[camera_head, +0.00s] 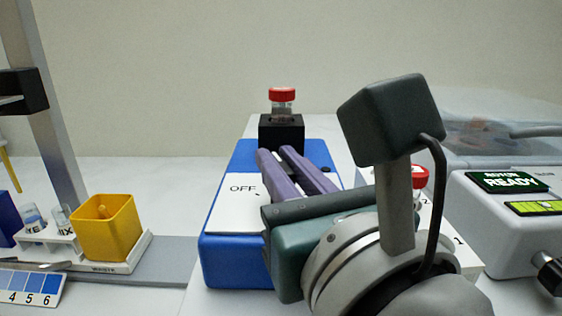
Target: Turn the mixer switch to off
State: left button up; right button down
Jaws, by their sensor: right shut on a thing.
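The mixer (222,262) is a blue box with a white panel on its front part, printed OFF. A black holder (281,134) at its back carries a small clear vial with a red cap (282,94). My right gripper (277,154) reaches over the mixer from the lower right, its purple fingers close together just right of the OFF print. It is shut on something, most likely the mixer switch. The switch itself is hidden by the fingers and gripper body, so its setting cannot be seen. My left gripper is not in view.
A yellow bin (106,228) stands on a white waste tray at left, beside a small rack (52,240) of vials. A grey machine (515,222) reading ROTOR READY stands at right. Another red cap (420,177) shows behind my right arm.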

dwell(0.3)
jog(key=shift+r+n+g+y+p, duration=0.15)
jog(key=shift+n+g+y+p, duration=0.15)
jog(key=shift+n+y+p, duration=0.35)
jog(key=shift+d+n+g+y+p, duration=0.1)
jog(key=shift+n+g+y+p, duration=0.3)
jog(key=shift+y+p, duration=0.45)
jog(key=n+g+y+p, duration=0.1)
jog(key=n+y, duration=0.1)
jog(key=shift+g+y+p, duration=0.3)
jog(key=shift+g+y, duration=0.1)
jog(key=shift+f+n+g+y, duration=0.2)
jog(key=shift+n+g+y, duration=0.5)
jog(key=shift+n+y, duration=0.1)
jog(key=shift+n+g+y, duration=0.75)
jog(key=shift+g+y, duration=0.05)
jog(key=shift+g, duration=0.5)
